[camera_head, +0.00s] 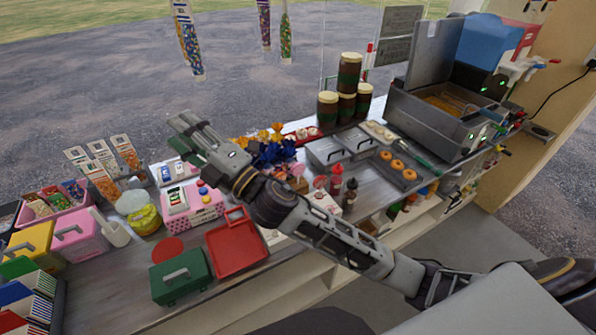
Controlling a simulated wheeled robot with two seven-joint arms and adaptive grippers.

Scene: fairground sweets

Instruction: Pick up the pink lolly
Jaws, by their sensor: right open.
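My right arm reaches in from the lower right across the counter. Its gripper (183,134) is open and empty, above the counter left of the blue and yellow wrapped sweets (272,148). A small pinkish-red round top (320,182) stands near a pale box right of my forearm; it may be the pink lolly, but it is too small to be sure. A pale pink piece (297,170) shows just behind my forearm, partly hidden. The gripper is well to the left of both and touches neither. My left gripper is not in view.
A red tray (237,243) and a green lidded box (181,275) lie at the front. Sauce bottles (350,194), doughnuts (398,166) and brown jars (347,104) stand to the right. A fryer (440,115) is at the far right. Sweet bags (188,40) hang above.

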